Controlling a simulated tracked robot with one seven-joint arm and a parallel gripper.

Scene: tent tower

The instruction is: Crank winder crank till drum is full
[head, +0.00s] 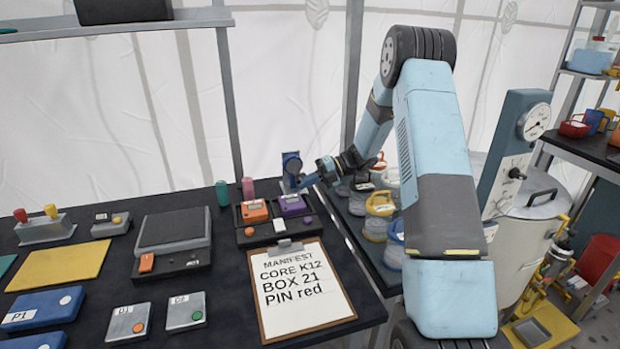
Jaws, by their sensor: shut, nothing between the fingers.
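A small blue device (291,163), which looks like the winder, stands upright at the back right edge of the dark table. Its drum, and how full it is, cannot be made out at this size. My arm reaches over from the right, and my gripper (319,172) is shut just to the right of the blue device. Nothing shows between the fingers. The crank is not clearly distinguishable beside the gripper, and I cannot tell whether the fingers touch it.
A manifest clipboard (303,290) lies at the table's front right. An orange unit (254,210) and a purple unit (292,204) sit in a dark rack near the device. Handled jars (380,204) stand below my arm. A gauge panel (516,140) and metal drum (535,225) are at right.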

